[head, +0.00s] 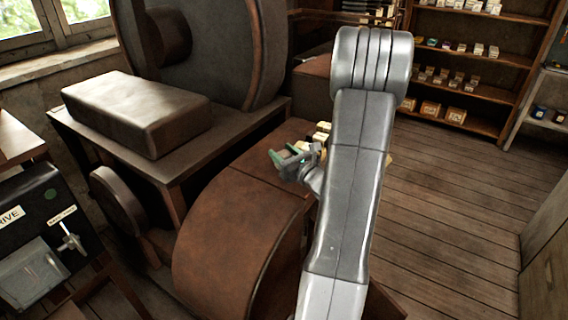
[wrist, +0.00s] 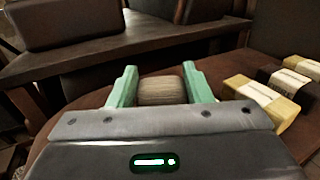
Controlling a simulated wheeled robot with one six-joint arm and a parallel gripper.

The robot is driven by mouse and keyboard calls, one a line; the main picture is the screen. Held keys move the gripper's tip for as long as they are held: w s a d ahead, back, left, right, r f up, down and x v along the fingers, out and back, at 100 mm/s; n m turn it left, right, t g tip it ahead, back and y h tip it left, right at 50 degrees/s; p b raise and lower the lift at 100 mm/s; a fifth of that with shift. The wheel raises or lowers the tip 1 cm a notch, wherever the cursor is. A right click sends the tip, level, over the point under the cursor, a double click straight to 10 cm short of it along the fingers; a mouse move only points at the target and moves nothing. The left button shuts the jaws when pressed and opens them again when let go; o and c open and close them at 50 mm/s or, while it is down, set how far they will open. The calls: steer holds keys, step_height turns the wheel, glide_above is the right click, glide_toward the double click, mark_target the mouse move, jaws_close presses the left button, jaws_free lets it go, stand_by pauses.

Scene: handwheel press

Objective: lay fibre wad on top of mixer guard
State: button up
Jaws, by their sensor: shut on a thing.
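My gripper (head: 286,157) is shut on the fibre wad (wrist: 161,91), a tan, ribbed block between its green fingers in the wrist view. In the head view the wad is too small and covered to make out. What I take for the mixer guard (head: 235,225) is the rusty brown curved cover in the middle of the head view, with a flat brown top behind it. The gripper is over or near that flat top. I cannot tell whether the wad touches it. My arm hides the guard's right side.
Several small packets with pale labels (wrist: 262,98) lie on the brown surface right of the gripper. A dark bench (head: 180,165) with a large block (head: 140,110) stands to the left. A big wheel-like machine (head: 215,45) rises behind. Floor at right is clear.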

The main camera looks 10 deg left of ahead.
steer(key=shift+f, duration=2.15)
steer(key=shift+f, duration=0.2)
steer(key=o, duration=1)
steer(key=shift+r, duration=0.1)
steer(key=shift+r, duration=0.1)
steer(key=shift+s+d, duration=0.1)
steer(key=b+v, duration=0.2)
steer(key=v, duration=0.9)
steer(key=shift+s+d+b, duration=0.25)
steer(key=shift+s+b, duration=0.05)
steer(key=shift+s, duration=0.05)
